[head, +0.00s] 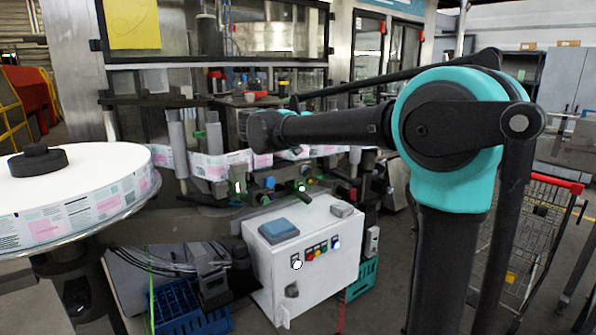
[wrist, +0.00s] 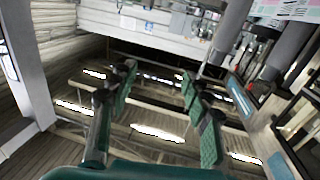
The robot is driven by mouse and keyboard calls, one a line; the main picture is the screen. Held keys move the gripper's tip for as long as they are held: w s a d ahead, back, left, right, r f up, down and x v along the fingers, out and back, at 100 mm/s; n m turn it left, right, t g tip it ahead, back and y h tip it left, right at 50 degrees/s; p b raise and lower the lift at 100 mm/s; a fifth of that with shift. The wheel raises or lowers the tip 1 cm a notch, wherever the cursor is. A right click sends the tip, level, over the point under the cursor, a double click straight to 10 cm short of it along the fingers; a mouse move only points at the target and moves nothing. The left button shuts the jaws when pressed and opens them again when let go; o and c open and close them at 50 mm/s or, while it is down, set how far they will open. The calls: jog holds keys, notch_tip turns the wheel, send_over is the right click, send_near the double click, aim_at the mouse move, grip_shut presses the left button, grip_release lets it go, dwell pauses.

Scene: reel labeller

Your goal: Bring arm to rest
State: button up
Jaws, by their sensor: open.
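My gripper (wrist: 157,82) is open in the wrist view, its two dark and green fingers well apart with nothing between them. Beyond the fingers are beams and bright strips that look like the hall's roof. In the head view my arm, with a teal joint (head: 455,185), rises at the right and reaches left across the front of the labelling machine. I cannot make out the fingers there.
A large reel of labels (head: 75,205) lies flat at the left with a black hub (head: 38,160) on top. A white control box (head: 303,258) stands below the machine. Blue crates (head: 188,312) are on the floor. A wire trolley (head: 535,225) stands at the right.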

jog(key=w+a+n+t+y, duration=0.3)
jog(key=w+n+t+y, duration=0.6)
jog(key=t+y, duration=0.4)
jog(key=s+a+f+n+g+y, duration=0.1)
jog(key=s+f+n+g+y, duration=0.25)
jog(key=f, duration=0.65)
jog(key=s+a+f+n+g+y, duration=0.15)
jog(key=s+f+n+y, duration=0.3)
jog(key=f, duration=0.55)
jog(key=s+d+f+m+g+h, duration=0.1)
jog(key=s+d+f+g, duration=0.2)
jog(key=s+f, duration=0.6)
jog(key=s+d+f+m+g+h, duration=0.1)
jog(key=s+d+f+g, duration=0.3)
jog(key=s+f, duration=0.5)
jog(key=s+d+f+m+g+h, duration=0.2)
jog(key=s+d+f+g, duration=0.2)
jog(key=s+d+f, duration=0.2)
notch_tip(320, 180, down, 3)
jog(key=s, duration=0.2)
jog(key=shift+s+d+f+h, duration=0.15)
jog(key=shift+s+d+h, duration=0.15)
jog(key=shift+s, duration=0.1)
